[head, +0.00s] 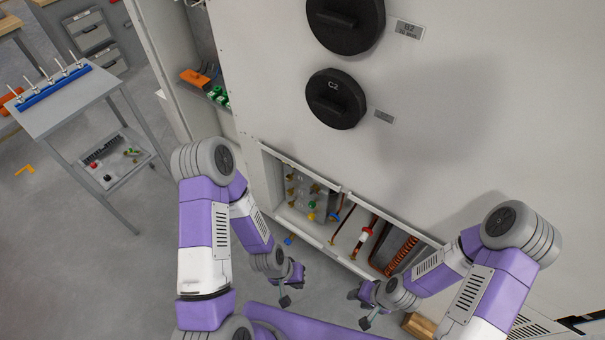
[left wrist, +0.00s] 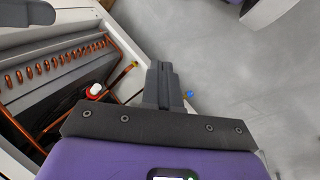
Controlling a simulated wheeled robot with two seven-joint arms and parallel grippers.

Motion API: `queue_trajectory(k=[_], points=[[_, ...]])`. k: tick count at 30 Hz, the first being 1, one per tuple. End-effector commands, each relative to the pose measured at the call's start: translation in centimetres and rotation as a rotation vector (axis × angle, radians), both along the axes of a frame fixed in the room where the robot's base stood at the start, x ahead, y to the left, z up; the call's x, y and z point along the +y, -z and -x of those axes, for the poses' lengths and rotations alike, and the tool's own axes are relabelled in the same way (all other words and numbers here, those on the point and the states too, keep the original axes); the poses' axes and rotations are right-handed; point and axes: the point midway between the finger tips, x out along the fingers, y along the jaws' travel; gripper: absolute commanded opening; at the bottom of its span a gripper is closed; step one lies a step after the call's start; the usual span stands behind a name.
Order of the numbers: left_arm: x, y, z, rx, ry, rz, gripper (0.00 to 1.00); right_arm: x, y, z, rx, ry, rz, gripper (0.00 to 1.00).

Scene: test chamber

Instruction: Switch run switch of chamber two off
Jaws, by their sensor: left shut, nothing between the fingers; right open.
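A large white cabinet carries a round black cover marked C2 (head: 336,99), with a small grey label plate (head: 384,116) beside it. I cannot make out a run switch in either view. My left gripper (head: 284,298) is shut and empty, low in front of the cabinet's open lower bay. In the left wrist view its closed fingers (left wrist: 162,84) point over the grey floor beside the bay, touching nothing I can see. My right gripper (head: 366,320) is low and further right, near the bay's front edge; it is open and seems empty.
The open lower bay holds a valve block (head: 312,197), a red-and-white fitting (head: 365,234) and a copper coil (head: 401,255). A second black cover (head: 345,22) is above. A grey trolley (head: 70,101) stands left. Grey floor is free between trolley and cabinet.

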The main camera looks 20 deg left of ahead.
Motion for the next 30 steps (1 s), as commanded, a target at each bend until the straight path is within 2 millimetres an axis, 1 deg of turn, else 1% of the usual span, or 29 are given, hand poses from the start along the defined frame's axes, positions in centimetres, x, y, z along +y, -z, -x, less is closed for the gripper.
queue_trajectory(k=[2, 5, 8, 10, 11, 12, 14, 15, 17, 18, 20, 21, 23, 24, 26, 27, 29, 30], points=[[0.1, 0.3, 0.1, 0.027, -0.032, -0.001, 0.0, 0.0, 0.1, 0.0, -0.001, 0.0, 0.0, 0.43], [0.5, 1.2, 0.9, 0.134, -0.156, -0.002, 0.0, 0.0, 0.4, -0.1, -0.001, 0.0, 0.0, 0.43], [0.7, 2.5, 2.0, 0.339, -0.398, 0.01, 0.0, 0.0, 1.0, -0.1, -0.001, 0.0, 0.0, 0.43], [0.1, 3.0, 2.8, 0.527, -0.62, 0.04, 0.0, 0.0, 1.5, -0.1, -0.001, 0.0, 0.0, 0.43], [-0.3, 3.2, 2.8, 0.611, -0.723, 0.06, 0.0, 0.0, 1.7, -0.1, -0.002, 0.001, 0.0, 0.43], [-1.0, 3.2, 2.8, 0.728, -0.862, 0.092, 0.0, 0.0, 2.0, -0.1, -0.002, 0.001, 0.0, 0.43], [-2.1, 3.1, 2.1, 0.9, -1.062, 0.156, 0.0, 0.0, 2.4, -0.1, -0.002, 0.001, 0.0, 0.43], [-2.9, 2.8, 1.2, 1.017, -1.192, 0.21, 0.0, 0.0, 2.6, -0.1, -0.002, 0.001, 0.0, 0.43], [-3.9, 2.4, -0.7, 1.189, -1.38, 0.305, 0.0, 0.0, 3.0, -0.1, -0.002, 0.001, 0.0, 0.43], [-4.3, 2.0, -2.4, 1.305, -1.499, 0.382, 0.0, 0.0, 3.3, -0.1, -0.002, 0.001, 0.0, 0.43], [-4.4, 1.5, -5.4, 1.479, -1.662, 0.518, 0.0, 0.0, 3.7, -0.1, -0.002, 0.001, 0.0, 0.43], [-4.1, 1.1, -7.7, 1.593, -1.76, 0.625, 0.0, 0.0, 3.9, -0.1, -0.002, 0.001, 0.0, 0.43], [-2.9, 0.6, -11.3, 1.76, -1.885, 0.804, 0.0, 0.0, 4.3, -0.1, -0.001, 0.0, 0.0, 0.43], [-1.7, 0.3, -13.7, 1.862, -1.948, 0.935, 0.0, 0.0, 4.6, -0.1, -0.001, 0.0, 0.0, 0.43], [0.7, 0.0, -16.9, 2.002, -2.012, 1.142, 0.0, 0.0, 4.9, -0.1, -0.001, 0.0, 0.0, 0.43], [2.5, -0.2, -18.8, -2.031, 1.985, -1.251, 0.0, 0.0, 5.1, -0.1, -0.001, 0.0, 0.0, 0.43], [5.2, -0.3, -21.0, -1.93, 1.805, -1.312, 0.0, 0.0, 5.3, -0.1, -0.001, 0.0, 0.0, 0.43], [7.0, -0.4, -22.1, -1.873, 1.702, -1.346, 0.0, 0.0, 5.4, -0.1, -0.001, 0.0, 0.0, 0.43]])
